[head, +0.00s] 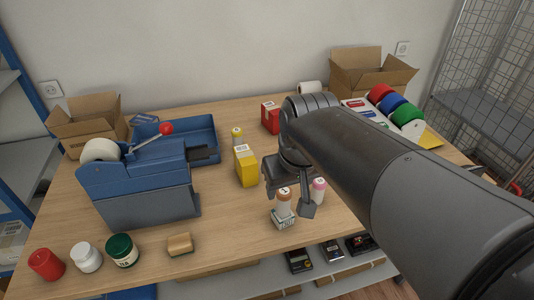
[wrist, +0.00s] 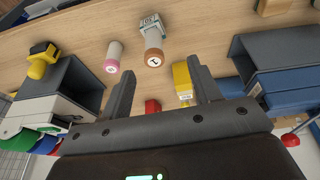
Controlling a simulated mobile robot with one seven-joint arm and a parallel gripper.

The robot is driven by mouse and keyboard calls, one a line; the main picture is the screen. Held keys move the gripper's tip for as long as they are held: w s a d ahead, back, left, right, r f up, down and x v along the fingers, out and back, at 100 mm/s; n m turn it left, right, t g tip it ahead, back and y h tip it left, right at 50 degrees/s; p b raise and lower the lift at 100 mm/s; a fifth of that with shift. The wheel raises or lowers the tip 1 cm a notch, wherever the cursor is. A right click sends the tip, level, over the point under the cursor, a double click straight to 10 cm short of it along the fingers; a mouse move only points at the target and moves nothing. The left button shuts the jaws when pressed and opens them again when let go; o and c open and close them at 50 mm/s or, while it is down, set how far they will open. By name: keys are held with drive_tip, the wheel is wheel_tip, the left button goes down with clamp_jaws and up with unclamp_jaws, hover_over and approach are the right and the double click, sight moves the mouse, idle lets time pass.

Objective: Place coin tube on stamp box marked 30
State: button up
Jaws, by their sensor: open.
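A coin tube with an orange-brown end (head: 284,208) stands upright on a small pale stamp box (head: 284,222) near the counter's front edge. In the wrist view the tube (wrist: 154,46) rises from the box (wrist: 151,20); the box's dark number is too small to read surely. My gripper (head: 290,192) is open and empty, just above and behind the tube. In the wrist view its fingers (wrist: 162,88) are spread apart, with the tube beyond their tips and touching neither. A pink-ended tube (head: 318,190) stands to the right, partly behind a finger.
A yellow box (head: 245,167), a yellow tube (head: 237,134) and a red box (head: 270,118) stand behind. A blue tape dispenser (head: 135,175) is left. Coloured rolls (head: 392,106) are right.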

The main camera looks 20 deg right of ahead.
drive_tip(key=shift+s+a+r+m+t, duration=0.15)
drive_tip(key=shift+s+t, duration=0.2)
drive_tip(key=shift+s, duration=0.4)
drive_tip(key=shift+s+a+m+t, duration=0.15)
drive_tip(key=shift+s+t, duration=0.25)
drive_tip(key=shift+s, duration=0.3)
drive_tip(key=shift+s+a+r+m+t, duration=0.15)
drive_tip(key=shift+s+t, duration=0.2)
drive_tip(key=shift+s, duration=0.4)
drive_tip(key=shift+f, duration=0.1)
